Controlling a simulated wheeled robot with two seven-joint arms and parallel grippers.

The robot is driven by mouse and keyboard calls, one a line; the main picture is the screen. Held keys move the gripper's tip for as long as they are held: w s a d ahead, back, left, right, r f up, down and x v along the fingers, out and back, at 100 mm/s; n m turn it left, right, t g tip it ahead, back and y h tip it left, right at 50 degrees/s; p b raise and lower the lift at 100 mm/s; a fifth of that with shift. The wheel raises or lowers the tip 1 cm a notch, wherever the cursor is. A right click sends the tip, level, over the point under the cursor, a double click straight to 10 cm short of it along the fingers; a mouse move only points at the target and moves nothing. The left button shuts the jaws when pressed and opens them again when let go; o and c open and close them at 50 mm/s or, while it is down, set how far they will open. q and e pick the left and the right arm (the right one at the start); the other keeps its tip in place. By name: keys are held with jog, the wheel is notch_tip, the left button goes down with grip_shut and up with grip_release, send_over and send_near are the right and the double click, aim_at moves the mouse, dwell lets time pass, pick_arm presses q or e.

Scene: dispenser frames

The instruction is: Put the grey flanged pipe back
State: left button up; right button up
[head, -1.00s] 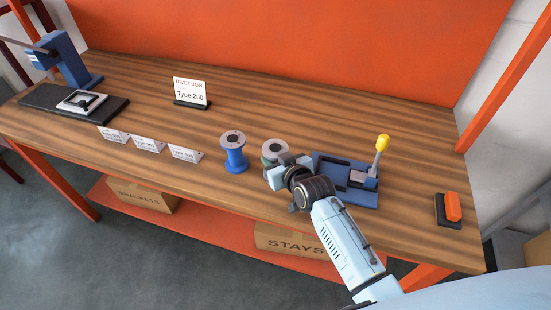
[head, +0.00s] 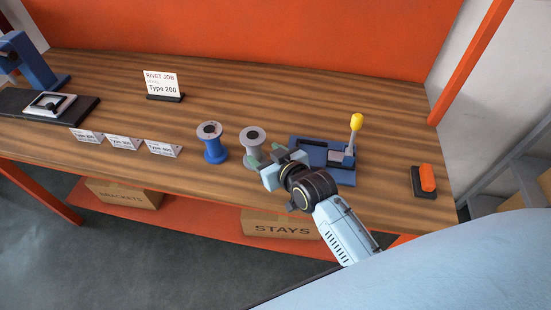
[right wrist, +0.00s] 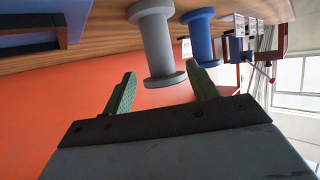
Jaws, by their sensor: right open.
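The grey flanged pipe (head: 253,140) stands upright on the workbench, just left of the blue fixture. Its lower part is partly hidden by my right gripper in the head view. My right gripper (head: 273,163) is open and empty, at the near right side of the pipe. In the right wrist view, which is upside down, the pipe (right wrist: 156,45) stands beyond the two green fingers (right wrist: 162,84), with one flange between the fingertip lines; I see no contact. A blue flanged spool (head: 211,145) stands to its left. My left gripper is not in view.
A blue fixture (head: 310,148) with a yellow-knobbed lever (head: 356,123) lies right of the pipe. An orange-and-black block (head: 427,180) is farther right. Small label cards (head: 123,143) and a Type 200 sign (head: 161,85) stand left.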

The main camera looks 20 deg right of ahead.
jog(key=v, duration=0.5)
jog(key=shift+w, duration=0.1)
dwell(0.3)
jog(key=s+d+f+g+h, duration=0.15)
jog(key=s+g, duration=0.35)
jog(key=s, duration=0.6)
jog(key=s+d+f+g+h, duration=0.1)
jog(key=s+d+g, duration=0.3)
jog(key=s, duration=0.7)
notch_tip(320, 180, down, 25)
jog(key=a+g+b, duration=0.1)
jog(key=g+b, duration=0.1)
jog(key=s+d+f+g+b, duration=0.1)
jog(key=s+d+f+b, duration=0.1)
jog(key=s+f, duration=1.4)
notch_tip(320, 180, down, 3)
jog(key=shift+s+d+f, duration=0.1)
jog(key=shift+s+d, duration=0.2)
jog(key=shift+s, duration=0.1)
